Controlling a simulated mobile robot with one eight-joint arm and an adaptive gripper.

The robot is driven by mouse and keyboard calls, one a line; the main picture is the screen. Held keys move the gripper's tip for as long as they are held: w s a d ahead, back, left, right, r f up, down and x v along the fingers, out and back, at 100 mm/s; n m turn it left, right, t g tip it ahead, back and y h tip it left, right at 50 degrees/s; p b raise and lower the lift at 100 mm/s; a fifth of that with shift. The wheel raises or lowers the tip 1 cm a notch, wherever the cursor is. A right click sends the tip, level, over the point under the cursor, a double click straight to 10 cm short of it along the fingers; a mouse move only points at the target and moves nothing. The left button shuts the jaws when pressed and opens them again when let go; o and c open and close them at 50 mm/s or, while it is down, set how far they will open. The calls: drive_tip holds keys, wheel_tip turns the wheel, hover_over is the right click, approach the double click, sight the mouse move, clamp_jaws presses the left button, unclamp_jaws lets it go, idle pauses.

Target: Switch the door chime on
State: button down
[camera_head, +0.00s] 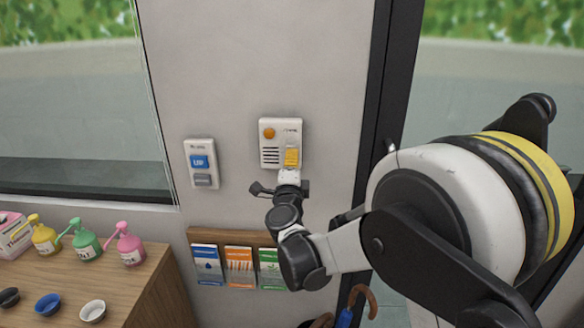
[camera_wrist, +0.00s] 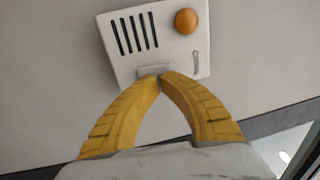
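The door chime is a white wall box (camera_head: 270,156) with an orange round lamp or button (camera_head: 268,133) and dark speaker slots. In the wrist view the chime box (camera_wrist: 185,55) appears turned over, with the orange round part (camera_wrist: 186,21) at upper right. A small light grey piece, seemingly its switch (camera_wrist: 150,70), sits near the edge closest to my fingers. My gripper (camera_wrist: 161,77) has its yellow fingertips together at this piece, partly covering it. In the head view my gripper (camera_head: 292,157) is in front of the box's lower right. Contact and switch position cannot be told.
Left of the chime is a wall plate (camera_head: 201,164) with a blue UP button and a grey button. Below hangs a wooden rack (camera_head: 203,236) of leaflets. A wooden counter (camera_head: 135,286) with bottles and bowls stands lower left. A dark door frame (camera_head: 385,100) is right.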

drive_tip(key=shift+w, duration=0.3)
